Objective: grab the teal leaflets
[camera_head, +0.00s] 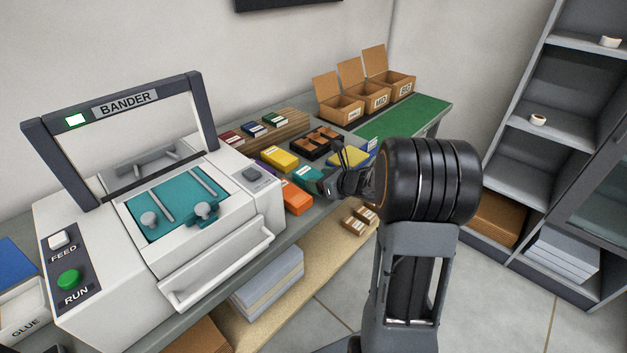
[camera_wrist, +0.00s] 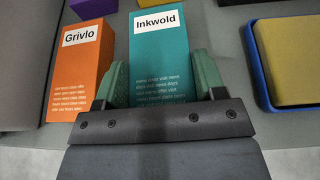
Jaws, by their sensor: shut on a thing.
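The teal leaflets (camera_wrist: 160,52) form a block with a white label reading "Inkwold" in the wrist view. They also show in the head view (camera_head: 308,176), partly hidden by my gripper, on the grey table. My gripper (camera_wrist: 162,84) has one green finger on each side of the teal block and is shut on it. In the head view my gripper (camera_head: 345,180) is at the near side of the table. Whether the block is lifted off the table cannot be told.
An orange block (camera_wrist: 82,60) labelled "Grivlo" stands close on the left. A blue tray (camera_wrist: 258,80) with a yellow block (camera_wrist: 290,60) is on the right. The BANDER machine (camera_head: 150,250) fills the left. Cardboard boxes (camera_head: 340,108) stand at the back beside a green mat (camera_head: 410,118).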

